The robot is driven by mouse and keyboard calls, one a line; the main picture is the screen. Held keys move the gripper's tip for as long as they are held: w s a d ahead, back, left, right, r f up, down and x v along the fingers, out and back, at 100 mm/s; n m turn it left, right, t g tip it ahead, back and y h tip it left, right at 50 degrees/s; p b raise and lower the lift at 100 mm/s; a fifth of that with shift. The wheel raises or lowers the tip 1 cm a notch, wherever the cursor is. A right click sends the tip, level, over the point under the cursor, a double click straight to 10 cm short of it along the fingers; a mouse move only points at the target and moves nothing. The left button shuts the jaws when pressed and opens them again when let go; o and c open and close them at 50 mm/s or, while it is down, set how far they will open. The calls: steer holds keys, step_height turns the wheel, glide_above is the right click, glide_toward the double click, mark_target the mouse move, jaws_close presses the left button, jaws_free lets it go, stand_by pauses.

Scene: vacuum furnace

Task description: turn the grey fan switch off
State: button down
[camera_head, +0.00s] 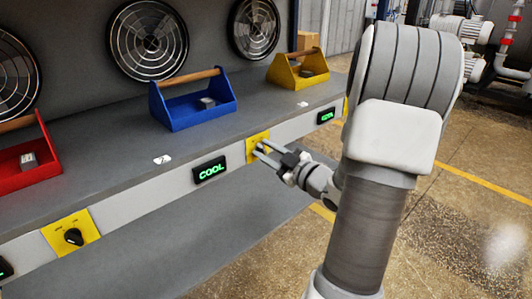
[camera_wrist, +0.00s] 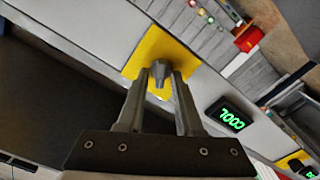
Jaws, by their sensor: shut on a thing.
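The grey fan switch (camera_wrist: 160,82) is a grey knob on a yellow plate (camera_wrist: 154,48), between my fingers in the wrist view. In the head view, the yellow plate (camera_head: 253,139) sits on the front face of the grey bench, and my gripper covers most of its knob. My gripper (camera_head: 259,151) reaches in from the right with its fingertips at the plate. In the wrist view my gripper (camera_wrist: 158,78) is shut on the knob, one finger on each side. The knob's exact pointer direction is hard to tell.
A lit green "COOL" display (camera_head: 210,170) is left of the plate, with another display (camera_head: 325,117) to its right. A black-knobbed switch (camera_head: 74,237) is far left. Red (camera_head: 27,178), blue (camera_head: 196,121) and yellow (camera_head: 281,73) toolboxes stand on the bench (camera_head: 115,150) before round fans (camera_head: 148,40).

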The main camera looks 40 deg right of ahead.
steer(key=shift+f, duration=0.1)
steer(key=c, duration=0.9)
jaws_free()
steer(key=shift+s, duration=0.1)
steer(key=s+d+p, duration=0.1)
steer(key=s+p, duration=0.1)
steer(key=s, duration=1.5)
steer(key=shift+s+d+p, duration=0.15)
steer(key=shift+d+p, duration=0.05)
steer(key=shift+p, duration=0.2)
